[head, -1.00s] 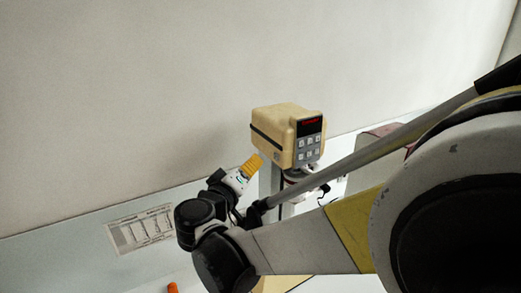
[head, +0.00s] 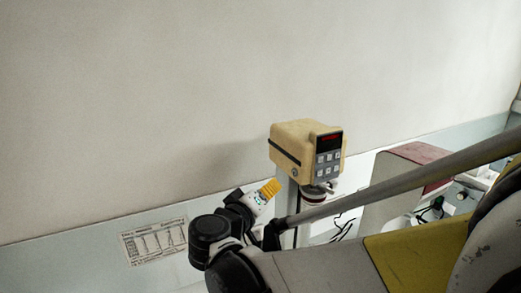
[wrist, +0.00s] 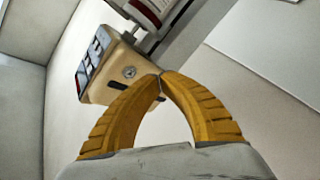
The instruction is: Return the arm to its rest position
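My arm reaches in from the right in the head view, and its wrist is at the lower middle. My gripper (head: 271,186) has yellow-orange ribbed fingers and points up and to the right, just left of the cream machine head in that picture. In the wrist view the two curved fingertips of my gripper (wrist: 160,75) meet, with nothing visible held between them. The gripper is shut and empty. My arm hides part of the bench below and to the right.
A cream mixer head (head: 300,150) with a red display and grey buttons stands on a post; it also shows in the wrist view (wrist: 112,72). A printed chart (head: 155,242) is at lower left. A red-topped box (head: 398,178) stands at right. The upper left shows bare wall.

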